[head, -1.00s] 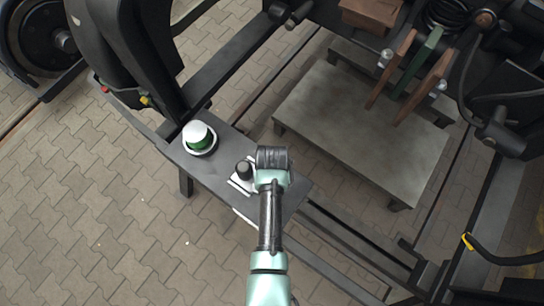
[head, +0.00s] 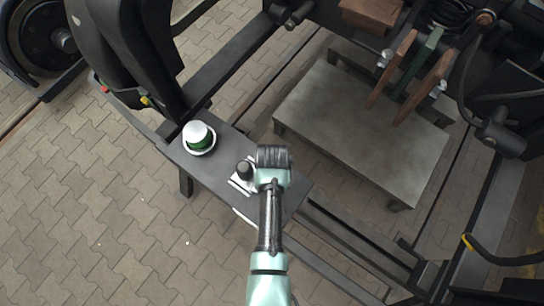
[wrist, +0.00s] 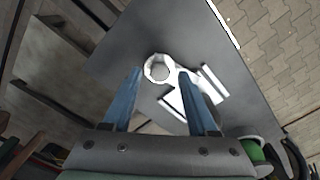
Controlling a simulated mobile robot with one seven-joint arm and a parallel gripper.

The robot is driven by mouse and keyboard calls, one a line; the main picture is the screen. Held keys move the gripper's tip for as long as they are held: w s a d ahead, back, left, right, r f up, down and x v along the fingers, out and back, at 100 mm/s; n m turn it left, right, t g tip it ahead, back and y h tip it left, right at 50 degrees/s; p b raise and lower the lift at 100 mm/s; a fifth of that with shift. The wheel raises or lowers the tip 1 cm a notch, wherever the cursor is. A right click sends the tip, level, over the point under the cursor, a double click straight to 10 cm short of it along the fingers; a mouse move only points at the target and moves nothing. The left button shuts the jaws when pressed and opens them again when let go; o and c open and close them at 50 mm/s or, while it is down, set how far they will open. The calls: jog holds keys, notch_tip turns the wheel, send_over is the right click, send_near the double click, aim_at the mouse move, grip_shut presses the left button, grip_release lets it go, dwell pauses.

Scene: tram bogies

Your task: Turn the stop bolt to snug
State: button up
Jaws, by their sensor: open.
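No part can be clearly identified as the stop bolt. A bright metal ring (wrist: 158,67) with a short neck lies on the dark bench in the wrist view, joined to or touching a white piece (wrist: 195,98). My gripper (wrist: 160,73) is open, its two blue fingers reaching toward the ring, with nothing held between them. Whether the fingertips touch anything cannot be told. In the head view my gripper's fingers are hidden beneath the wrist. A dark knob (head: 244,169) stands on the bench just left of the wrist, beside a white patch (head: 241,184).
Dark rails and bogie parts surround the bench. Paved floor (head: 110,215) is open at left.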

notch_tip(320, 180, up, 12)
jog(key=b, duration=0.1)
jog(key=shift+r, duration=0.25)
dwell(0.5)
